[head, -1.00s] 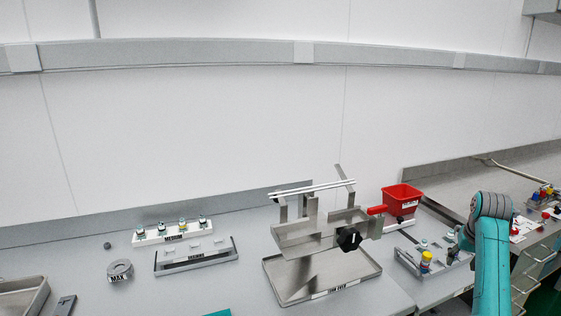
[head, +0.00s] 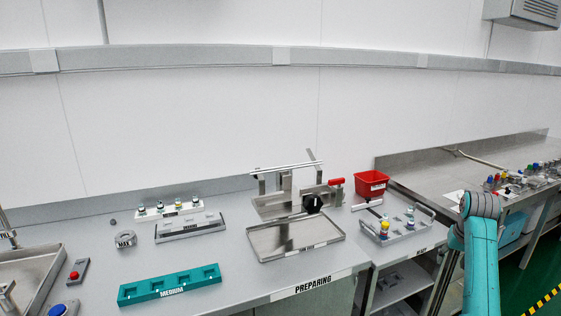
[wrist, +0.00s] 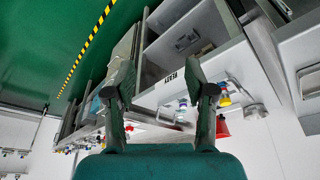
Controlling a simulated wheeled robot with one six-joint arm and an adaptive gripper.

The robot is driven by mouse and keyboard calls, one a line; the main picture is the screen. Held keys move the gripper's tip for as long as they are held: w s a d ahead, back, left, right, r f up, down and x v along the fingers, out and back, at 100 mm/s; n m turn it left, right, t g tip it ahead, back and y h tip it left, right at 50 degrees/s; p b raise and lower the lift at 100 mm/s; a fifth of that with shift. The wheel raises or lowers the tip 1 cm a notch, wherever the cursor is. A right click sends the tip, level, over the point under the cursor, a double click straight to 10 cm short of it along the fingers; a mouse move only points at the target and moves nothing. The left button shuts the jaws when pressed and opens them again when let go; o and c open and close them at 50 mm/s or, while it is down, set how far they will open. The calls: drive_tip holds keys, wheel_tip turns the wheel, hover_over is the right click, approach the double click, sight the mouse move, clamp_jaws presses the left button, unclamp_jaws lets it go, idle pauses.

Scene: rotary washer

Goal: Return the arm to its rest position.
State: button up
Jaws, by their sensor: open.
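My gripper (wrist: 160,95) shows in the wrist view with its two fingers spread apart and nothing between them. It is open and empty. Behind the fingers are the bench fronts and the green floor, seen upside down. In the head view my teal arm (head: 481,262) stands at the right, in front of the gap by the right-hand bench. The gripper itself cannot be made out in the head view.
A tray with handles (head: 393,232) holding bottles lies left of my arm, with a red bin (head: 371,183) behind it. A metal washer stand (head: 290,205), a drip tray (head: 265,244) and a teal rack (head: 169,286) stand on the bench. Green floor (head: 538,275) is free at right.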

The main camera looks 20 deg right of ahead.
drive_tip(key=a+f+n+t, duration=0.1)
drive_tip(key=a+f, duration=0.7)
drive_tip(key=f, duration=0.3)
drive_tip(key=a+f+n+t, duration=0.1)
drive_tip(key=a+f+t, duration=0.1)
drive_tip(key=a+f, duration=0.75)
drive_tip(key=s+a+f+n+t, duration=0.2)
drive_tip(key=s+a+f, duration=0.8)
drive_tip(key=s+a, duration=0.3)
drive_tip(key=s+a+r+n+t, duration=0.2)
drive_tip(key=s+a+r+t, duration=0.1)
drive_tip(key=s+a, duration=1.1)
drive_tip(key=s+a+r+n+t+y, duration=0.1)
drive_tip(key=s+a+r+t, duration=0.1)
drive_tip(key=s+r, duration=0.6)
drive_tip(key=s+a+r+t+y, duration=0.1)
drive_tip(key=s+a+r+t, duration=0.1)
drive_tip(key=s+r, duration=0.7)
drive_tip(key=shift+s+a+r+n, duration=0.3)
drive_tip(key=shift+a+r+n, duration=0.1)
drive_tip(key=shift+r, duration=0.1)
